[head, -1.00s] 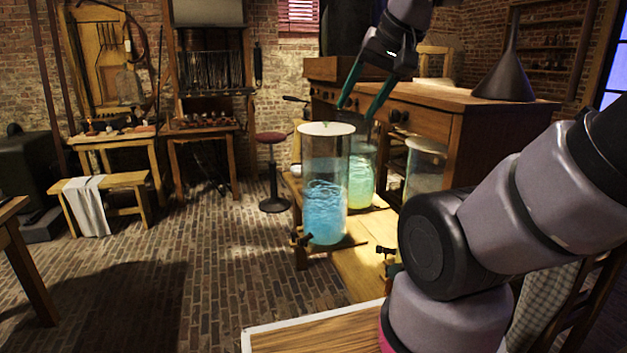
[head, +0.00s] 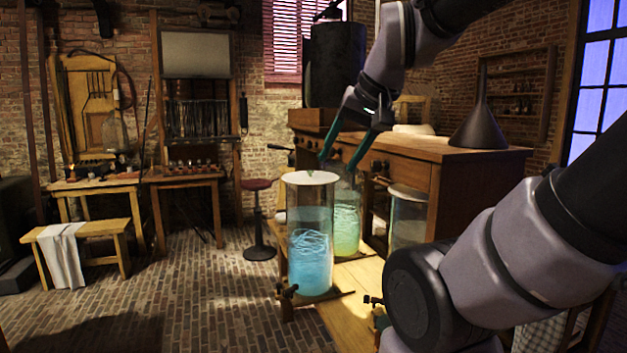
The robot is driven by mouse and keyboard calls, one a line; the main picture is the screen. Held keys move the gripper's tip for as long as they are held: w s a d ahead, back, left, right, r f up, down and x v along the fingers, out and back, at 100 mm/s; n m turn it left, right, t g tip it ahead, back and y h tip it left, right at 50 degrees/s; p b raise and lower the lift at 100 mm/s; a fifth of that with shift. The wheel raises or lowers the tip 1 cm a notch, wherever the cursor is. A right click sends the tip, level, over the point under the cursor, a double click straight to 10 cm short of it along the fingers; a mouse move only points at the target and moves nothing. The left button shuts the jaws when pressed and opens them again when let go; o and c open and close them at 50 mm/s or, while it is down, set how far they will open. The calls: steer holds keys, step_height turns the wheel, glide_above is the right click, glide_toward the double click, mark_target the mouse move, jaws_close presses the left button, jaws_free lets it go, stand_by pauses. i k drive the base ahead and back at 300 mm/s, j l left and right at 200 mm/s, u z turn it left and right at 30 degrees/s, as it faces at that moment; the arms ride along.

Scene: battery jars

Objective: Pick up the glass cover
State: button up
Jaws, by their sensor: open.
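A pale round cover (head: 305,179) lies flat on top of the front glass jar (head: 310,235), which holds blue liquid with pale coils. A small green spot shows at the cover's middle. My gripper (head: 338,164) is open and empty, with two green fingers pointing down and left. Its fingertips appear just above and to the right of the cover's middle, with no clear contact; depth is hard to judge. Behind stands a jar of greenish liquid (head: 346,225), its top partly hidden by my fingers. A third jar (head: 409,212) with a pale top stands to the right.
The jars stand on a low wooden bench (head: 350,310). A wooden cabinet (head: 450,185) stands close behind, bearing a dark funnel (head: 479,125) and a dark cylinder (head: 333,65). The brick floor at left is open.

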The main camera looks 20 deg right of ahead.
mark_target(308, 178)
steer(key=i+j, duration=0.15)
steer(key=j, duration=0.2)
steer(key=i+j, duration=0.15)
steer(key=j, duration=0.25)
steer(key=i+j, duration=0.15)
steer(key=j, duration=0.2)
steer(key=i+j, duration=0.1)
steer(key=j, duration=0.25)
steer(key=j+z, duration=0.15)
steer(key=z, duration=0.25)
steer(key=i+j+z, duration=0.1)
steer(key=z, duration=0.3)
steer(key=j+z, duration=0.45)
steer(key=z, duration=0.3)
steer(key=i+l+z, duration=0.1)
steer(key=i+z, duration=0.35)
steer(key=z, duration=0.2)
